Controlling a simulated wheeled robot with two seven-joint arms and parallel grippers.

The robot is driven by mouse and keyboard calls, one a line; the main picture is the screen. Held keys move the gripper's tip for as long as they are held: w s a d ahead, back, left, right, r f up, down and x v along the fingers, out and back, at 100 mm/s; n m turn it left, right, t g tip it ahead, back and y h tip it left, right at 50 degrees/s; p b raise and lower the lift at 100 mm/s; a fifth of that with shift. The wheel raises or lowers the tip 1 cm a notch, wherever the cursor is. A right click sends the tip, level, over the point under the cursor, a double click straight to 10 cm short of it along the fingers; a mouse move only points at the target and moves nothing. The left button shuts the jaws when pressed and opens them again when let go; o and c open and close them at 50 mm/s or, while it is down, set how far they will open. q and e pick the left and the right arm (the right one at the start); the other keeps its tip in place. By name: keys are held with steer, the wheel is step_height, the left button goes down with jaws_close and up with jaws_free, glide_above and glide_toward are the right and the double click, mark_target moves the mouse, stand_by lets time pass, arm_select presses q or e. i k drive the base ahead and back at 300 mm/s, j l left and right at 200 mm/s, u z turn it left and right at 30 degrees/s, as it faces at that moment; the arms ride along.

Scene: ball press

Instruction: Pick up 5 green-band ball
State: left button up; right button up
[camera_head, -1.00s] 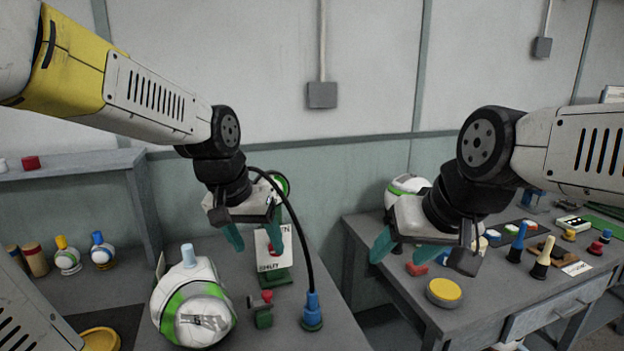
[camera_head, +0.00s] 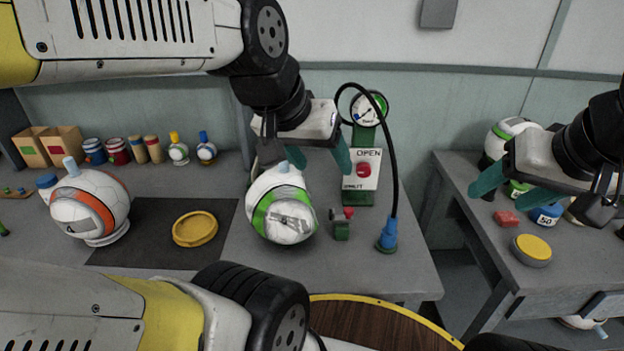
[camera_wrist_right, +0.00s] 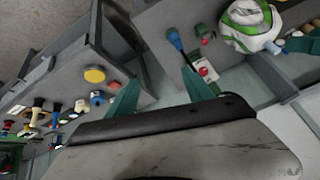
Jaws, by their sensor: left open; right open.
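A white ball with a green band (camera_head: 281,207) and a short pale blue stub on top stands on the table. It also shows in the right wrist view (camera_wrist_right: 250,25). My left gripper (camera_head: 318,158) is open and empty, above the ball and a little to its right in the head view, with no visible contact. A second ball with green on it (camera_head: 508,132) is on the right-hand table, partly hidden by my right gripper. My right gripper (camera_head: 510,192) is open and empty over that table's left part.
A pump stand with gauge and OPEN sign (camera_head: 367,170), a black hose on a blue fitting (camera_head: 387,235) and a small red-knobbed valve (camera_head: 342,224) stand right of the ball. An orange-band ball (camera_head: 88,207) and yellow dish (camera_head: 195,229) are left. A gap separates the tables.

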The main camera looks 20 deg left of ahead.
mark_target(280, 208)
steer(key=k+j+u, duration=0.1)
steer(key=u, duration=0.3)
steer(key=j+u, duration=0.45)
steer(key=u, duration=0.3)
steer(key=k+j, duration=0.05)
